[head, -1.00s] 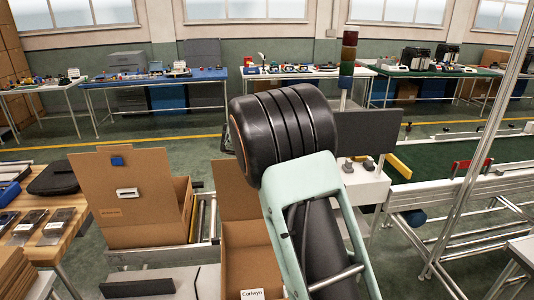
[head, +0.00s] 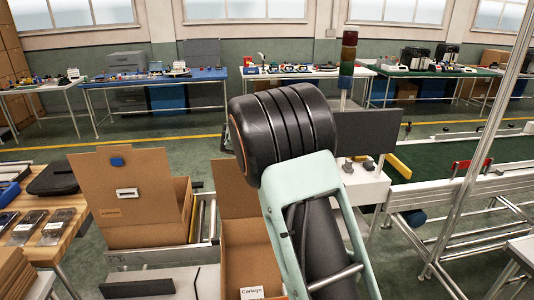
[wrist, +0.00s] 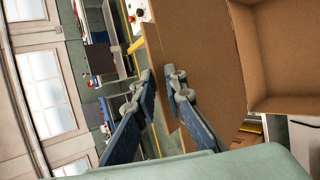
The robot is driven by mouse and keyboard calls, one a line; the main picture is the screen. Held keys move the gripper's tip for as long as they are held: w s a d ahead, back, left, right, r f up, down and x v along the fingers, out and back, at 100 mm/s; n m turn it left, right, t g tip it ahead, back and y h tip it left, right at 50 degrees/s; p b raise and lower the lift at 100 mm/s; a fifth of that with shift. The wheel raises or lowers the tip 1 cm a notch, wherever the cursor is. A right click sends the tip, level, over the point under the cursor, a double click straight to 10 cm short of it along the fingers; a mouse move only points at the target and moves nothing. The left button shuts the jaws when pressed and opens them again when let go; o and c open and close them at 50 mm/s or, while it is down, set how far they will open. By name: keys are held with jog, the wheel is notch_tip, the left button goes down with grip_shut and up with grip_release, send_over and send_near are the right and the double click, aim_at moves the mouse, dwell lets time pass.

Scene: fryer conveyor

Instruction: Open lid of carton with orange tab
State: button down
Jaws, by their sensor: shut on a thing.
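The nearer carton (head: 232,268) stands in the middle of the head view, with a white label on its front and its upper part open. Its brown lid (head: 231,188) stands raised behind it, partly hidden by my arm. In the wrist view the lid (wrist: 205,60) is a broad brown panel beside the carton's open inside (wrist: 280,50). My gripper (wrist: 162,80) is shut on the lid at its edge, with one blue-padded finger in front of the panel. In the head view my arm hides the gripper. I cannot make out an orange tab.
Another carton (head: 150,235), with a blue tab on its raised lid (head: 120,180), stands open to the left. A wooden table (head: 65,225) with dark items is at far left. A green conveyor (head: 450,155) and a metal post (head: 475,150) are to the right.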

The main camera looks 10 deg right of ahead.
jog(key=shift+r, duration=0.15)
jog(key=c, duration=2.2)
grip_release()
jog(key=v, duration=1.2)
jog(key=shift+a, duration=0.1)
jog(key=shift+c, duration=0.5)
